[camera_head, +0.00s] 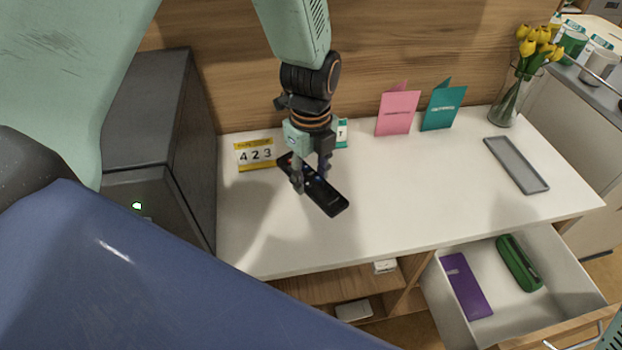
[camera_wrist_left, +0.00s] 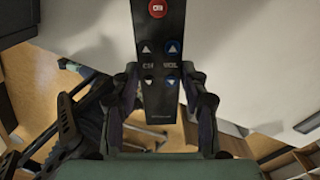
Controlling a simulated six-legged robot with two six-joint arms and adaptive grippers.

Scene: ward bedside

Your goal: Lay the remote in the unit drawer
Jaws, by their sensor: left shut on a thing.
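The black remote (camera_head: 326,196) is held in my left gripper (camera_head: 311,182), above the white top of the bedside unit (camera_head: 400,210). In the left wrist view the remote (camera_wrist_left: 158,60) stands between the two fingers of my left gripper (camera_wrist_left: 160,110), with its red button, CH and VOL keys facing the camera. The unit drawer (camera_head: 436,296) is pulled open at the lower right. It holds a purple flat item (camera_head: 466,287) on its left side and a green case (camera_head: 519,262) towards the back right. My right gripper does not show.
A yellow 423 card (camera_head: 255,154), a pink card (camera_head: 397,113), a teal card (camera_head: 443,107) and a vase of yellow flowers (camera_head: 509,100) stand along the back. A grey tray (camera_head: 516,164) lies at right. The unit top's middle front is clear. A dark cabinet (camera_head: 160,120) stands left.

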